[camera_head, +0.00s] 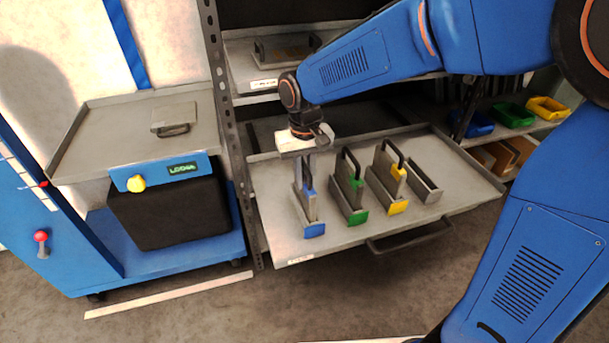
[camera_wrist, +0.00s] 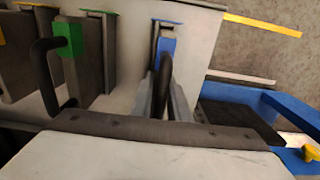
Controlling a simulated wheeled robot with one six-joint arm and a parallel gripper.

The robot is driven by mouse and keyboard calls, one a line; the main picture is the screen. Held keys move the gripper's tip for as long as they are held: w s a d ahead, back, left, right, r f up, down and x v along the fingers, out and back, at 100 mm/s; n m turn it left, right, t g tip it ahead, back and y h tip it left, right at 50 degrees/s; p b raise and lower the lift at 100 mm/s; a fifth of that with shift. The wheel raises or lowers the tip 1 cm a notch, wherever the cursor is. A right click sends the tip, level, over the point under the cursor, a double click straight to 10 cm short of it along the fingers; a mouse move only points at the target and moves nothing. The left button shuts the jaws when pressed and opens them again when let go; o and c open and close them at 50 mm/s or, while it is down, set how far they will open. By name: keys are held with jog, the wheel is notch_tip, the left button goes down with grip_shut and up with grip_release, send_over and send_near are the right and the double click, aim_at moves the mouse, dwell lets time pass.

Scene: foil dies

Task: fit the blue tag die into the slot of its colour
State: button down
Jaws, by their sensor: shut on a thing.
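My gripper (camera_head: 308,152) is above the left end of the drawer shelf, shut on the dark handle of the blue tag die (camera_head: 307,190). The die is upright, with its blue tag toward the front. It stands in or just over the slot with the blue front (camera_head: 314,231); I cannot tell how deep it sits. In the wrist view the blue tag (camera_wrist: 168,46) lines up with the blue-edged slot (camera_wrist: 166,21), and my gripper's fingers (camera_wrist: 166,98) flank the handle. My gripper hides the top of the die in the head view.
Just right stand a green tag die (camera_head: 350,185) in a green-fronted slot and a yellow tag die (camera_head: 390,170) in a yellow-fronted one. Further right is an empty grey slot (camera_head: 425,183). A rack post (camera_head: 228,130) and a cart with a grey plate (camera_head: 174,117) are left.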

jog(key=shift+f, duration=0.1)
jog(key=c, duration=1.7)
grip_release()
notch_tip(320, 180, up, 12)
jog(key=shift+r, duration=0.1)
jog(key=s+d+r+t, duration=0.15)
jog(key=s+d, duration=0.25)
jog(key=d, duration=0.6)
jog(key=s+d+f+m+t, duration=0.1)
jog(key=s+d+f, duration=0.1)
jog(key=s+d, duration=0.3)
jog(key=s+d+f+m+t, duration=0.1)
jog(key=s+d+f, duration=0.1)
jog(key=s+d, duration=0.4)
jog(key=s+d+f+m+t, duration=0.1)
jog(key=s+d, duration=0.4)
jog(key=d, duration=0.1)
jog(key=shift+s+f, duration=0.35)
jog(key=shift+f, duration=0.05)
